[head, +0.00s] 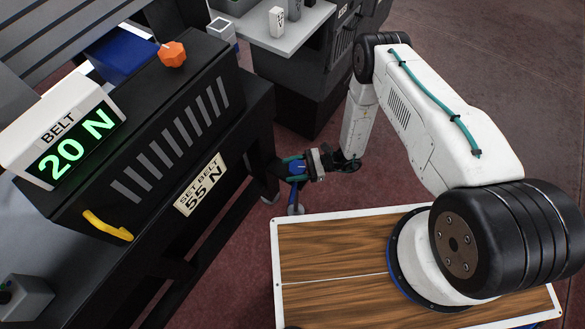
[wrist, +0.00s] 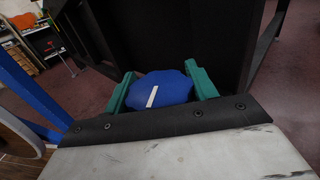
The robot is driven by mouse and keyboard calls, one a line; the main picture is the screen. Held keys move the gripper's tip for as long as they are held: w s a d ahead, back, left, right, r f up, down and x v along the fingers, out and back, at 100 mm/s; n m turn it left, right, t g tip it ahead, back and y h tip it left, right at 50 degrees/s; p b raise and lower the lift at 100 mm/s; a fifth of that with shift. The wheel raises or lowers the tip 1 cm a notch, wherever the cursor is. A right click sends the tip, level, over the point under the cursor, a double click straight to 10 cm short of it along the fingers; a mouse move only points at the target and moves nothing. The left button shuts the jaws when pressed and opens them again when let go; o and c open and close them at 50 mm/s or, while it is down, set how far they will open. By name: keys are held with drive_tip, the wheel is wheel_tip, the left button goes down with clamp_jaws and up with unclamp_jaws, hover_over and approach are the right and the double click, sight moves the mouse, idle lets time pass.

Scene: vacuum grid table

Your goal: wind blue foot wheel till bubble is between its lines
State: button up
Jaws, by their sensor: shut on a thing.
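The blue foot wheel (wrist: 172,91) sits between the teal fingers of my gripper (wrist: 163,91) in the wrist view. It has a white stripe on its face, tilted a little to the right at its top. A finger touches it on each side, and my gripper is shut on it. In the head view my gripper (head: 291,166) is low beside the black machine (head: 262,110), at a leg with a pale round foot (head: 296,210). There the wheel is mostly hidden by the gripper. I cannot make out a bubble or its lines in either view.
The machine carries a BELT display (head: 68,145) reading 20 N, a SET BELT 55 N plate (head: 200,185), an orange knob (head: 172,54) and a yellow handle (head: 107,226). A grey table (head: 285,35) stands behind. Dark machine legs are close around the gripper; open floor lies at right.

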drive_tip(key=shift+g, duration=0.4)
